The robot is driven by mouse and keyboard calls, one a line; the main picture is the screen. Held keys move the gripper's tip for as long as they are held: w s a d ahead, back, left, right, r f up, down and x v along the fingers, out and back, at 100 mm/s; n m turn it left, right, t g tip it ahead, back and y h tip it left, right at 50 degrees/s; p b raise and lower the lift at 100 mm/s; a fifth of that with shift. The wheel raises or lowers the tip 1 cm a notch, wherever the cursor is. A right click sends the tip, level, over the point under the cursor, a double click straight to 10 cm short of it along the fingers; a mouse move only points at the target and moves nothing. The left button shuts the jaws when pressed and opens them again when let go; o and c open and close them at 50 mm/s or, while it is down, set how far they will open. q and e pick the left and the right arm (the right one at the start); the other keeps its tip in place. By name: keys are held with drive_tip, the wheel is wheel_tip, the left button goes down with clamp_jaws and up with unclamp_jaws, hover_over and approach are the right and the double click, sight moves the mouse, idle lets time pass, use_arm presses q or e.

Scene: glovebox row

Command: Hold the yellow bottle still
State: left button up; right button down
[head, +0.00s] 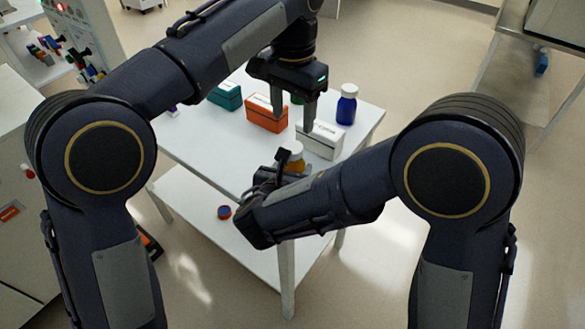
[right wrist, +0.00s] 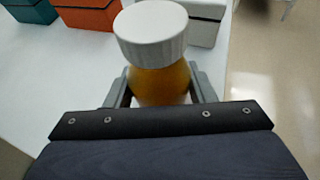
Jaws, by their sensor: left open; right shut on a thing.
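The yellow bottle (head: 296,161), amber with a white ribbed cap, stands upright near the front corner of the white table. In the right wrist view the yellow bottle (right wrist: 160,82) sits between the two grey fingers of my right gripper (right wrist: 162,88), which is shut on it. In the head view my right gripper (head: 285,172) is partly hidden by its own wrist. My left gripper (head: 293,108) is open, pointing down over the table behind the yellow bottle, near the orange and white boxes.
On the table (head: 190,150) stand a teal box (head: 226,96), an orange box (head: 267,113), a white box (head: 320,139) and a blue bottle (head: 347,104). A green item (head: 297,99) is partly hidden behind my left gripper. A small red-and-blue item (head: 224,212) lies lower, left of my right wrist.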

sight(292, 147)
use_arm(q)
drive_tip(key=n, duration=1.4)
drive_tip(key=shift+f, duration=3.95)
drive_tip(key=shift+c, duration=0.4)
